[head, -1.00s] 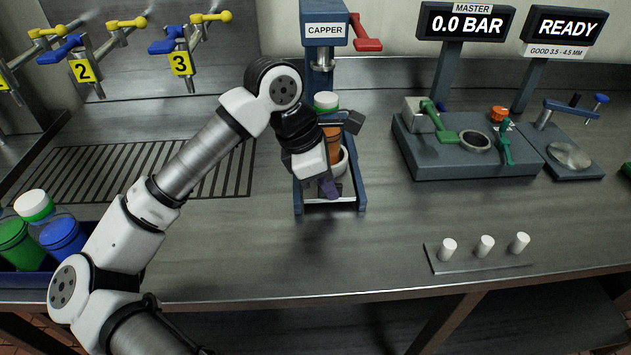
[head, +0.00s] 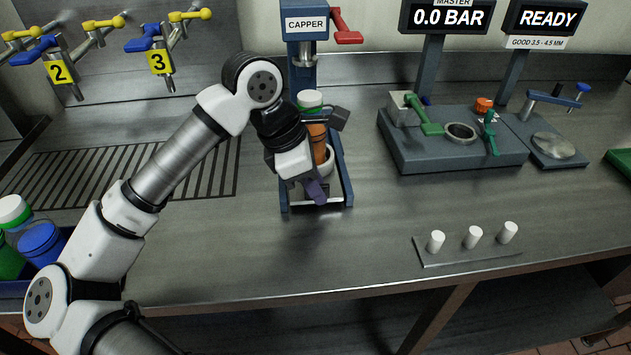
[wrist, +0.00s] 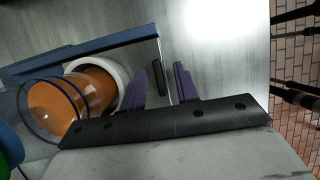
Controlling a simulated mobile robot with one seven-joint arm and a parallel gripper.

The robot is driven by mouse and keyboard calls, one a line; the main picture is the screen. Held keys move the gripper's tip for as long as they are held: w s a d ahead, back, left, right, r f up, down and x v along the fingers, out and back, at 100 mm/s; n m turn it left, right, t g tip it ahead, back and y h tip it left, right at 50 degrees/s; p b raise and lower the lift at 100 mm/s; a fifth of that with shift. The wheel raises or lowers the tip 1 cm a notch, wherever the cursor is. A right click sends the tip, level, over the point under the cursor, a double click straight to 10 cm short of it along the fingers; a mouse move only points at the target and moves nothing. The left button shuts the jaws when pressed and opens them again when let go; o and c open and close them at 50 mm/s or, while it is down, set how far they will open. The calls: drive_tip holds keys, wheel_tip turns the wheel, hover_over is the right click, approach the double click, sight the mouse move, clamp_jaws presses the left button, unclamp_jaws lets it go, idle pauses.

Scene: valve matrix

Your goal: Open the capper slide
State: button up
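The capper (head: 306,24) stands at the back middle, a blue-grey column with a red lever. Its slide has blue side rails (head: 346,180), one of which shows in the wrist view (wrist: 80,57). An orange-filled bottle (head: 318,145) with a green and white top sits in a white ring holder (wrist: 112,72) between the rails. My gripper (head: 317,191) is low at the front end of the slide. In the wrist view its two purple fingers (wrist: 161,85) are apart, with a dark bar (wrist: 158,76) and thin metal edge between them. Contact cannot be told.
A grey block with green levers (head: 455,150) stands to the right. A small plate with white cylinders (head: 472,240) lies near the front edge. A bin with coloured bottles (head: 40,245) is at left. The counter between slide and front edge is clear.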

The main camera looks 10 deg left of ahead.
drive_tip(key=b+v, duration=0.1)
drive_tip(key=v, duration=1.2)
drive_tip(key=shift+r, duration=0.25)
drive_tip(key=shift+s+f, duration=0.1)
drive_tip(key=shift+s, duration=0.05)
